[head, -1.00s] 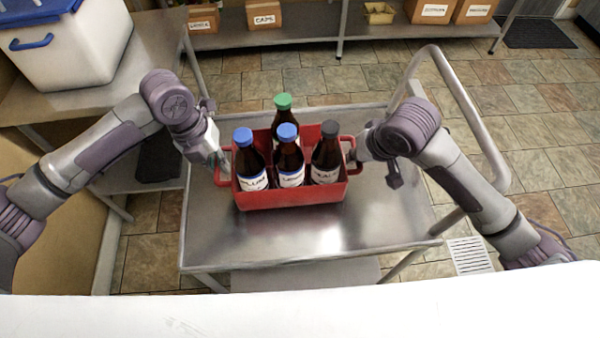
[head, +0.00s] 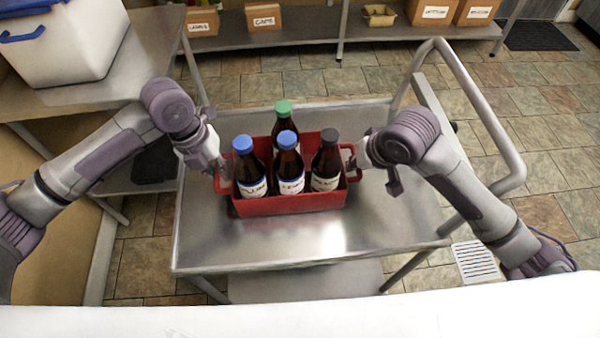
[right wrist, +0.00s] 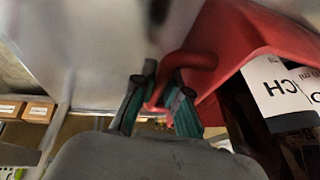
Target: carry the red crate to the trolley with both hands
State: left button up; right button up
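The red crate (head: 290,204) holds several dark bottles with blue, green and black caps. It is upright over the metal top of the trolley (head: 300,238); I cannot tell whether its base touches it. My left gripper (head: 220,168) is shut on the handle at the crate's left end, its fingertips partly hidden. My right gripper (head: 358,160) is at the right handle. In the right wrist view, the teal fingers of my right gripper (right wrist: 158,88) lie on both sides of the red handle (right wrist: 190,60) and are shut on it.
The trolley's push rail (head: 480,110) rises at the right. A bench with a white cooler (head: 65,45) stands at the left. A low shelf with cardboard boxes (head: 264,17) is at the back. A floor grate (head: 476,262) lies right of the trolley.

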pick_arm(q)
jog(key=o, duration=0.5)
jog(key=shift+s+r, duration=0.1)
jog(key=shift+s, duration=0.05)
jog(key=shift+c, duration=0.2)
pick_arm(e)
jog(key=o, duration=0.5)
jog(key=shift+s+r, duration=0.1)
jog(key=shift+s, duration=0.05)
jog(key=shift+c, duration=0.2)
pick_arm(q)
jog(key=shift+r, duration=0.1)
pick_arm(e)
jog(key=shift+r, duration=0.1)
